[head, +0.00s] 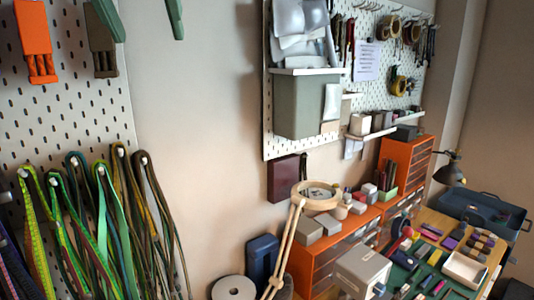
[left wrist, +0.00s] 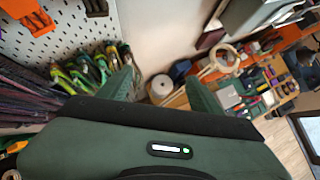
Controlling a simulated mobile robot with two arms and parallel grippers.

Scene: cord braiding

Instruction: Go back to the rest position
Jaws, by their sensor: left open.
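My left gripper (head: 142,22) shows at the top left of the head view, with only its two green fingertips in the picture. The fingers are spread wide with nothing between them, in front of the pegboard's edge and the bare wall. The left wrist view also shows the open, empty gripper (left wrist: 162,92), its green fingers pointing away from the camera. Several cords (head: 100,215) in green, olive and brown hang in loops from pegs below the fingertips, apart from them. The cords also show in the left wrist view (left wrist: 88,68). My right gripper is in neither view.
A white pegboard (head: 60,120) holds an orange object (head: 36,45) and a dark olive one (head: 103,50). A second pegboard with a grey bin (head: 298,105) hangs farther back. Orange drawers (head: 405,160) and a cluttered workbench stand at right. The wall between the boards is bare.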

